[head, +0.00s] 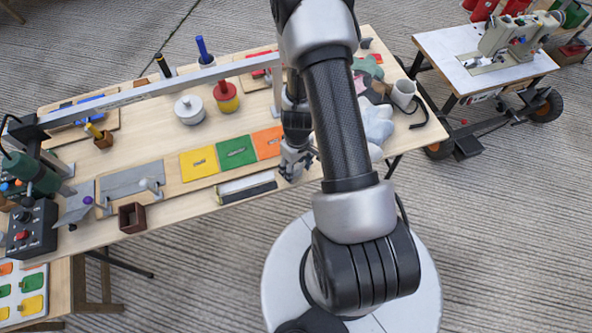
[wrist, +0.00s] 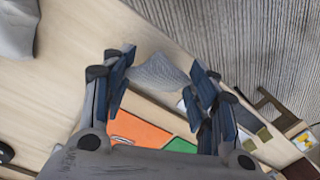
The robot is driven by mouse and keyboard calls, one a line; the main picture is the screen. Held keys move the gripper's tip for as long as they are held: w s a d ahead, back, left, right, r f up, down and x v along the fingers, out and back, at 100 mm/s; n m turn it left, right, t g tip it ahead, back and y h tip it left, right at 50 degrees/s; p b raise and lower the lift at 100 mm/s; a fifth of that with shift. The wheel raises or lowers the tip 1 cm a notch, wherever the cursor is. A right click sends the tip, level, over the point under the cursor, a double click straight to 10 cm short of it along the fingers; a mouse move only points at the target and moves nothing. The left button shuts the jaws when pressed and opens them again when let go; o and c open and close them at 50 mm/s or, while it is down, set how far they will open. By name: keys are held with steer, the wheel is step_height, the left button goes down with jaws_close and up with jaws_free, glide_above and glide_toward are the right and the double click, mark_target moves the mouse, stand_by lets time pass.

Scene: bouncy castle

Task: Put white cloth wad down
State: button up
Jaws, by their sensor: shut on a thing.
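My gripper (wrist: 160,88) is shut on the white cloth wad (wrist: 158,72), a small pale, creased piece between the fingertips in the wrist view. In the head view my gripper (head: 294,166) is over the front part of the wooden table (head: 120,228), just in front of the orange square (head: 268,142). The wad cannot be made out there. Whether it touches the table is not clear.
Yellow (head: 199,163) and green (head: 236,152) squares lie left of the orange one. A black-and-white strip (head: 246,187) lies near the front edge.

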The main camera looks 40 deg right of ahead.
steer(key=shift+f, duration=0.9)
steer(key=shift+r, duration=0.1)
steer(key=o, duration=1)
steer(key=shift+c, duration=0.2)
